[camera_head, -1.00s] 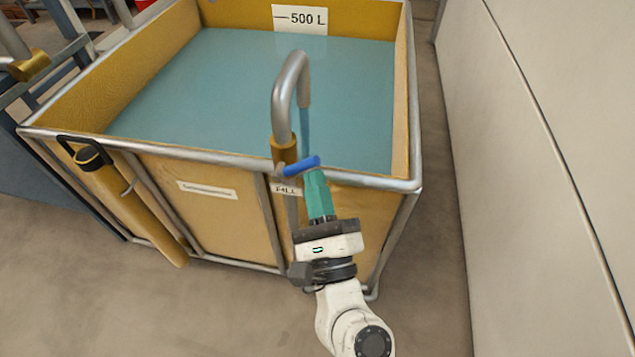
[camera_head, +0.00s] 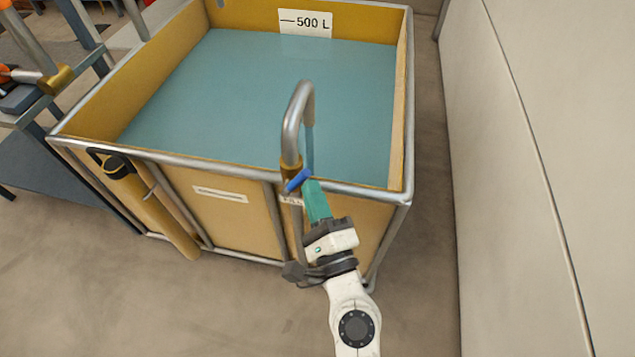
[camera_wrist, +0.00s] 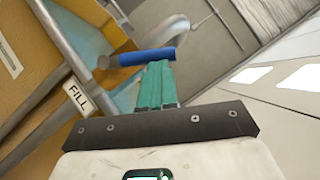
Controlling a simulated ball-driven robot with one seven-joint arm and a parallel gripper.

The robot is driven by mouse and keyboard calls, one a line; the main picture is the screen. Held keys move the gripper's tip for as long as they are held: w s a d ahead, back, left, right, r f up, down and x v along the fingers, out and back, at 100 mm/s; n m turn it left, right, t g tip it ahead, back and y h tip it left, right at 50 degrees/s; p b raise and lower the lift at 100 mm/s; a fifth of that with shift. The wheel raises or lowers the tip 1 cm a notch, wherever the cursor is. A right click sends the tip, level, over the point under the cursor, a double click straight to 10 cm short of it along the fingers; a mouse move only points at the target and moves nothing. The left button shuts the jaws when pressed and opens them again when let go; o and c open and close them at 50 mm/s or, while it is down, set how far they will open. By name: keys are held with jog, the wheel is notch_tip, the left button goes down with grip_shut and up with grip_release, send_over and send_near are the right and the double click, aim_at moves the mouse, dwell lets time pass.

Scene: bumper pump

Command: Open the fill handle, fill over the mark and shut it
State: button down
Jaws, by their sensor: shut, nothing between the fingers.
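The fill handle is a blue lever (camera_head: 298,180) at the foot of a grey bent spout pipe (camera_head: 296,115) with a brass-coloured base. In the wrist view the blue lever (camera_wrist: 147,57) lies across just beyond my fingertips. My gripper (camera_head: 314,186) has teal fingers, shut and empty, right at the lever; whether they touch it is unclear. A blue stream (camera_head: 310,150) runs down from the spout into the tank (camera_head: 230,205). The water surface (camera_head: 230,85) lies slightly below the line on the 500 L mark (camera_head: 305,22). The FILL label (camera_wrist: 77,96) shows left of my fingers.
A yellow cylinder with a black handle (camera_head: 150,205) hangs on the tank's front left. A bench (camera_head: 50,110) with a brass-ended pipe stands at left. A pale wall (camera_head: 540,150) rises at right, with bare floor (camera_head: 425,230) between it and the tank.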

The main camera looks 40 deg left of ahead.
jog(key=shift+s+a+r+n+g+p, duration=0.2)
jog(key=shift+a+r+n+g+p, duration=0.15)
jog(key=shift+r+n+p, duration=0.5)
jog(key=shift+s+a+f+m+p, duration=0.1)
jog(key=shift+a+f+m+p, duration=0.05)
jog(key=shift+m+p, duration=0.15)
jog(key=shift+f, duration=0.1)
